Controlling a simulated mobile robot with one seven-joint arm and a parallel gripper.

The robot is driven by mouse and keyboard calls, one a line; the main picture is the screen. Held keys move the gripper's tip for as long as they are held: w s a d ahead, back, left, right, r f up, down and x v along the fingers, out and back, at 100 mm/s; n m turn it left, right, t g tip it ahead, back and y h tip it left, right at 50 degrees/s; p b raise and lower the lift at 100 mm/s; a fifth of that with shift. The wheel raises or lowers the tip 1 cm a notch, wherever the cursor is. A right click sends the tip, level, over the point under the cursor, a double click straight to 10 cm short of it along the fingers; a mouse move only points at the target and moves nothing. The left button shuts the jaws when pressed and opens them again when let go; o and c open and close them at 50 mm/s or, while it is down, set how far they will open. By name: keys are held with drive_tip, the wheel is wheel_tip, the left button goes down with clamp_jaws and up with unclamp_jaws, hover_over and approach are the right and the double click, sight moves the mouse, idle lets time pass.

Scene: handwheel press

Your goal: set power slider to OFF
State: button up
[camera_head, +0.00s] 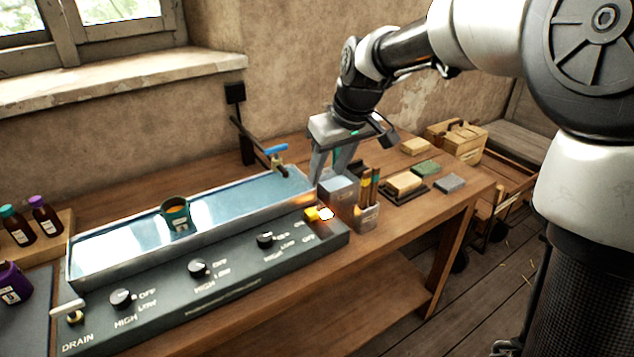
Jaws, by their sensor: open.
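The yellow power slider (311,214) sits at the right end of the dark control panel (225,282), with a bright white-orange glow beside it. The nearby lettering is too small to read surely, so I cannot tell its setting. My gripper (330,178) is open above and behind the slider, near the right end of the water trough, pointing down. It appears apart from the slider, with nothing seen between its fingers.
Three black knobs and a drain lever (69,308) line the panel. A cup (175,214) stands in the trough (110,262). A blue-handled tap (276,155), a grey box (338,188) and a holder with sticks (366,217) stand close to my gripper. Stones lie further right.

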sight(311, 211)
drive_tip(key=b+x, duration=0.2)
drive_tip(key=x, duration=1.4)
drive_tip(key=shift+f, duration=0.4)
clamp_jaws()
